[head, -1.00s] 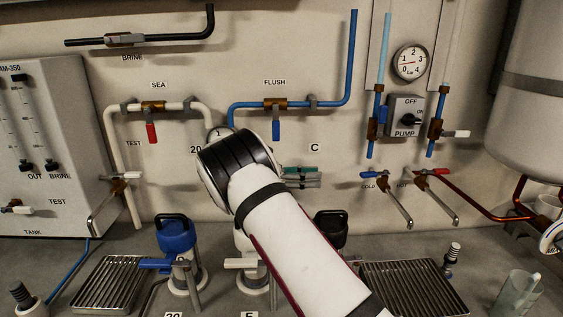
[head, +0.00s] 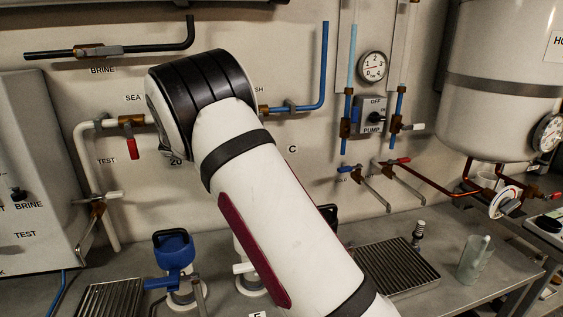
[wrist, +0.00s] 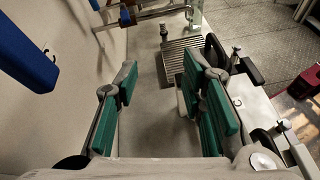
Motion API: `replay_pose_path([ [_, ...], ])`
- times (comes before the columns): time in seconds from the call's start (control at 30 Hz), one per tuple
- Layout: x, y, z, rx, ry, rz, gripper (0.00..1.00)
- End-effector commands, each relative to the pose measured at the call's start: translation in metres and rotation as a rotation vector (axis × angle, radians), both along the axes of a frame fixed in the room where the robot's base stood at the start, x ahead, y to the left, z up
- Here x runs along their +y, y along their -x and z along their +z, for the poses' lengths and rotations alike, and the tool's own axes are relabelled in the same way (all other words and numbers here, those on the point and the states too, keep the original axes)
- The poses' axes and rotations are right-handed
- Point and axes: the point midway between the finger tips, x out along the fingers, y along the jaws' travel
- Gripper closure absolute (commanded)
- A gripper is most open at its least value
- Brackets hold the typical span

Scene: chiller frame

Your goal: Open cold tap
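The cold tap shows in the head view as a small blue handle (head: 350,168) on a brass body with a metal spout (head: 376,196), low on the wall. The hot tap with its red handle (head: 398,161) is just right of it. In the wrist view a tap spout (wrist: 162,13) shows at the top, ahead of my fingers; I cannot tell which tap it belongs to. My gripper (wrist: 161,85) has green pads spread wide apart, with nothing between them. It is apart from the taps. My arm hides the gripper in the head view.
A blue part (wrist: 27,52) is close at the wrist view's left, beside the wall. Below the taps lie a slatted drain tray (head: 395,268) and a clear beaker (head: 474,260). A blue-topped canister (head: 174,250) stands left of my arm. A red-brown pipe (head: 437,177) runs right.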

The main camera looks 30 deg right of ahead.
Motion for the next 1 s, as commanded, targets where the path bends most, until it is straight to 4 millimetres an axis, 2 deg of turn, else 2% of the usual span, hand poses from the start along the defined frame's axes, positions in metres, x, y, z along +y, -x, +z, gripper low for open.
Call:
replay_pose_path([
  [0.03, -0.001, 0.008, 0.007, -0.025, -0.025, -0.010, 0.63],
  [0.33, -0.001, 0.047, 0.031, -0.173, -0.162, -0.068, 0.63],
  [0.7, 0.009, 0.096, 0.058, -0.353, -0.320, -0.146, 0.63],
  [1.0, 0.017, 0.119, 0.069, -0.444, -0.394, -0.188, 0.63],
])
